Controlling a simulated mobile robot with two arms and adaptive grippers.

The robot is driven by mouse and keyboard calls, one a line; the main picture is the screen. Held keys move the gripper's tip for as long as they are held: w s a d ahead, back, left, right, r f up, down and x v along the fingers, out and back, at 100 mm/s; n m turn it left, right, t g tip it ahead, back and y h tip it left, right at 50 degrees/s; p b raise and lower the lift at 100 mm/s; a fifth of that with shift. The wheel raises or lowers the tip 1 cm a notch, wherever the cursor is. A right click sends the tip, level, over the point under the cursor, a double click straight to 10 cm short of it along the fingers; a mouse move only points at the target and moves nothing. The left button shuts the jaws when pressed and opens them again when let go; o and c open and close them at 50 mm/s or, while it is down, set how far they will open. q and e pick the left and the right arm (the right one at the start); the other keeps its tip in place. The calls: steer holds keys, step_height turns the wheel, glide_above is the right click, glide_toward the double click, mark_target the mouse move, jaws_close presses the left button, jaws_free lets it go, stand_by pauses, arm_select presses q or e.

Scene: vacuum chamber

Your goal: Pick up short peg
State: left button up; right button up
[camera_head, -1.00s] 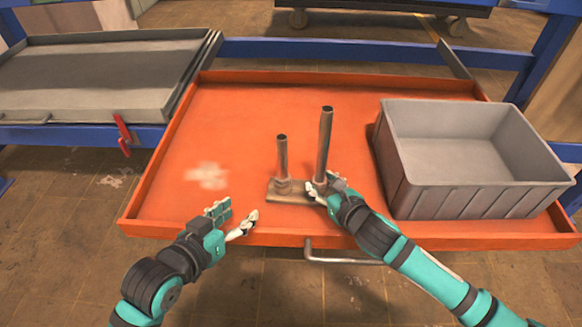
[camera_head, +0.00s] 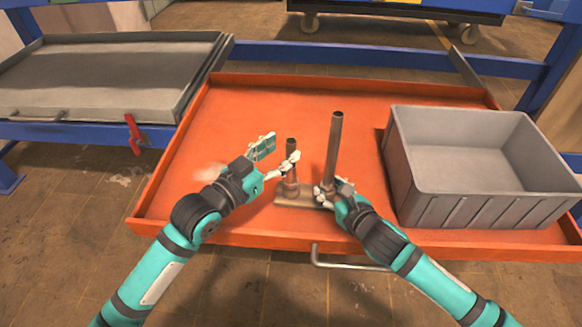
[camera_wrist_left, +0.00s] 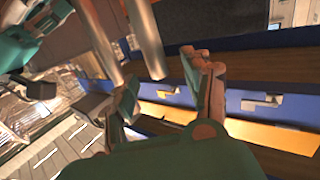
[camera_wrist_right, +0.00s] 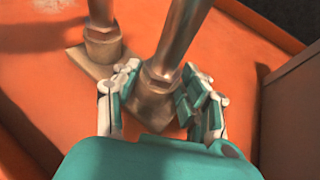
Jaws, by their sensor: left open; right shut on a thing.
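The short peg (camera_head: 291,166), a brown metal tube, stands upright on a flat metal base (camera_head: 285,201). The tall peg (camera_head: 334,145) stands upright to its right on the same base. My left gripper (camera_head: 281,154) is open at the top part of the short peg, with fingers to either side and partly covering it. In the left wrist view two metal tubes (camera_wrist_left: 145,38) show close to the open fingers; contact cannot be told. My right gripper (camera_head: 328,191) is shut on the lower end of the tall peg, around its collar (camera_wrist_right: 158,78).
The orange tray (camera_head: 240,100) carries the base. A grey open bin (camera_head: 440,205) stands on its right side, close to my right arm. The tray's left and back areas are clear. A grey tray (camera_head: 90,75) lies beyond the left edge.

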mark_target(288, 146)
arm_select(q)
steer(key=shift+x, duration=2)
steer(key=shift+d+r, duration=0.1)
jaws_close()
steer(key=shift+s, duration=0.1)
